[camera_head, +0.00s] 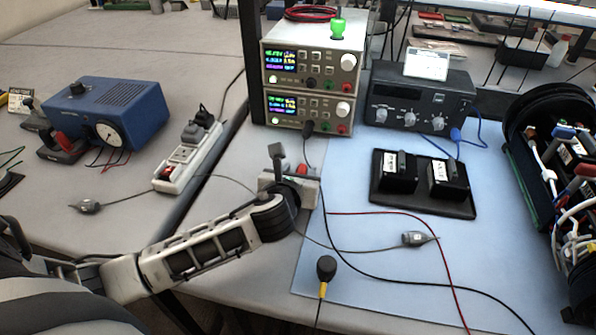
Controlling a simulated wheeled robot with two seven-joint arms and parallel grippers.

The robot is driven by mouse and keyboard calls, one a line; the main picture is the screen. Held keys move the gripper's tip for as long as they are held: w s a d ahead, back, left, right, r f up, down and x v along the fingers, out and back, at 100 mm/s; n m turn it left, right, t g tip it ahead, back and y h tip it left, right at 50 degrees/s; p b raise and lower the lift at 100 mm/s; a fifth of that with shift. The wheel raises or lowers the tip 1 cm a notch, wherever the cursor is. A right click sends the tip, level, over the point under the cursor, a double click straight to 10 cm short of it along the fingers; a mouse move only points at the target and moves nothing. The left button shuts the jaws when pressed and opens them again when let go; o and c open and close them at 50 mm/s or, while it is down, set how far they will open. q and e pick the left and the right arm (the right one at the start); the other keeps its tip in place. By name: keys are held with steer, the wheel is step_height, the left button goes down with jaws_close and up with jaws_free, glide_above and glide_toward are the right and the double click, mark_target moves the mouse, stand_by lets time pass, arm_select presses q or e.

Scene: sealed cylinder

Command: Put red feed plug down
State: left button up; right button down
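My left gripper (289,172) is at the near side of the two stacked power supplies, over the left edge of the light blue mat. A small red piece, apparently the red feed plug (302,169), shows right at the gripper's fingers. I cannot tell whether the fingers grip it or stand beside it. A thin red lead (417,220) runs from beside the gripper across the mat to the front edge. My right gripper is not in view.
Power supplies (312,65) stand behind the gripper. A black tray with two black blocks (425,207), a dark grey instrument (420,95) and an open black cylinder (520,120) are to the right. A power strip (190,155) lies left. The blue mat (350,245) is mostly clear in front, except for leads.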

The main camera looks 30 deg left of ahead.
arm_select(q)
steer(key=shift+r, duration=0.3)
steer(key=v, duration=1.2)
steer(key=shift+r, duration=0.3)
